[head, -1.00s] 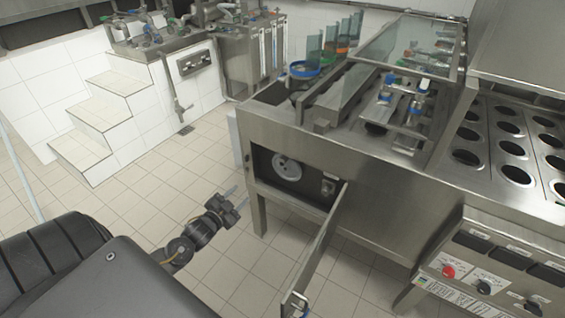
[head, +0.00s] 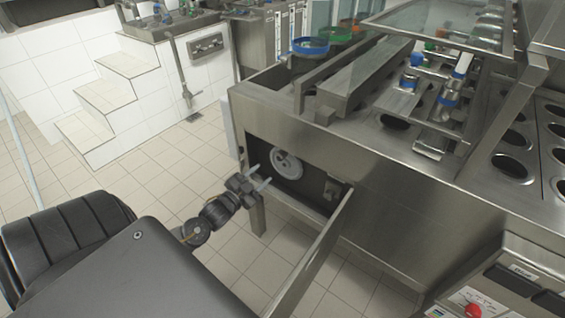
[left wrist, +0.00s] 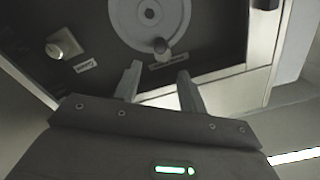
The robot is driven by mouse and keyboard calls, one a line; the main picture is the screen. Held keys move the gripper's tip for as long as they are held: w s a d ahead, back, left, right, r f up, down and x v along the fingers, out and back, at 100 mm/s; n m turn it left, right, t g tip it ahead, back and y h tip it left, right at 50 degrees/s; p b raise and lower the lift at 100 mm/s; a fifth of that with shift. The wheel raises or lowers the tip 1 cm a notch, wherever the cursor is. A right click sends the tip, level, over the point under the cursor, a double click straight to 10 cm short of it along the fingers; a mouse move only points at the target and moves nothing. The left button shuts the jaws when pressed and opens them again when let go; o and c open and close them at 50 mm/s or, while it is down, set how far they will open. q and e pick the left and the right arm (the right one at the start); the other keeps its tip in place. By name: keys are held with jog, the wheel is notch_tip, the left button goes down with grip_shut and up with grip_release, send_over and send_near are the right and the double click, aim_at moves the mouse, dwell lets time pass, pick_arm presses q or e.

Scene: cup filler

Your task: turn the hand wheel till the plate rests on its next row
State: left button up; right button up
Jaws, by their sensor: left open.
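The hand wheel (head: 287,164) is a pale round disc inside the open compartment in the front of the steel machine. The hole plate (head: 399,104) lies on top of the machine, partly covered by the filling frame. My left gripper (head: 263,173) is open and empty, just outside the compartment. In the left wrist view its fingers (left wrist: 158,79) point toward the knob, apart from it. My right gripper is not in view.
The compartment's door (head: 318,254) hangs open to the right of the gripper. A small knob (left wrist: 64,44) sits on the panel beside the wheel. White steps (head: 108,98) stand at the left, with free tiled floor between.

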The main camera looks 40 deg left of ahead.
aim_at(280, 159)
pick_arm(q)
jog(key=w, duration=1)
jog(key=shift+w+a+f, duration=0.15)
jog(key=shift+w, duration=0.2)
jog(key=shift+c, duration=0.7)
jog(key=c, duration=0.7)
grip_shut()
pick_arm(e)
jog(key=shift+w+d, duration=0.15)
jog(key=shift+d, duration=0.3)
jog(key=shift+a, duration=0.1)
